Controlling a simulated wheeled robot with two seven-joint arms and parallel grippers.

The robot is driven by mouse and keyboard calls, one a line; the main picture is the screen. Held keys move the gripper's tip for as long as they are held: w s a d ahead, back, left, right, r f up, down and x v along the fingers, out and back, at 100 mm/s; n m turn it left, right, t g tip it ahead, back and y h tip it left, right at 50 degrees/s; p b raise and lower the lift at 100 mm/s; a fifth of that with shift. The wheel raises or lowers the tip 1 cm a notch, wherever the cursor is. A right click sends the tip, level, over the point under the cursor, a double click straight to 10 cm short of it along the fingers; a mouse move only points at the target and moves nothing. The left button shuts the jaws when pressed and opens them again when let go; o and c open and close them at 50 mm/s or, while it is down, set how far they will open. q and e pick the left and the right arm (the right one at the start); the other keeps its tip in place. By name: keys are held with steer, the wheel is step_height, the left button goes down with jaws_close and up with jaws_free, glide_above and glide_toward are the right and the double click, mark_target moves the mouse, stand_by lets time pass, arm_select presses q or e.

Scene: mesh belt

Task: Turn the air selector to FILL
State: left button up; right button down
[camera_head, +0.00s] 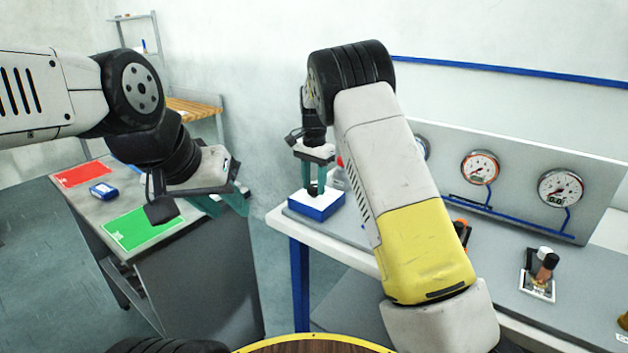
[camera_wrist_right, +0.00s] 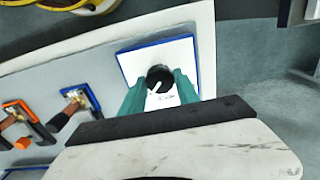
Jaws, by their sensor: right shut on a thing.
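The air selector is a white plate on a blue block (camera_head: 322,207) at the left end of the bench, with a black round knob (camera_wrist_right: 160,75) on it. A white pointer line shows on the knob, slanted in the right wrist view; the plate's lettering is too small to read. My right gripper (camera_head: 316,188) points down over the selector. Its teal fingers (camera_wrist_right: 161,92) are on both sides of the knob and shut on it. My left gripper (camera_head: 228,205) is empty, its teal fingers apart, in the air left of the bench.
A panel with several gauges (camera_head: 480,167) stands along the back of the bench (camera_head: 490,265). A lever valve (camera_head: 541,275) and an orange-handled one (camera_wrist_right: 22,118) are on the bench. A grey cabinet (camera_head: 200,275) with a green mat (camera_head: 140,228) and red mat (camera_head: 82,174) stands left.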

steer(key=shift+n, duration=0.3)
steer(key=n, duration=0.8)
steer(key=shift+n, duration=0.4)
steer(key=n, duration=0.4)
steer(key=shift+n, duration=2.2)
steer(key=c, duration=0.9)
jaws_free()
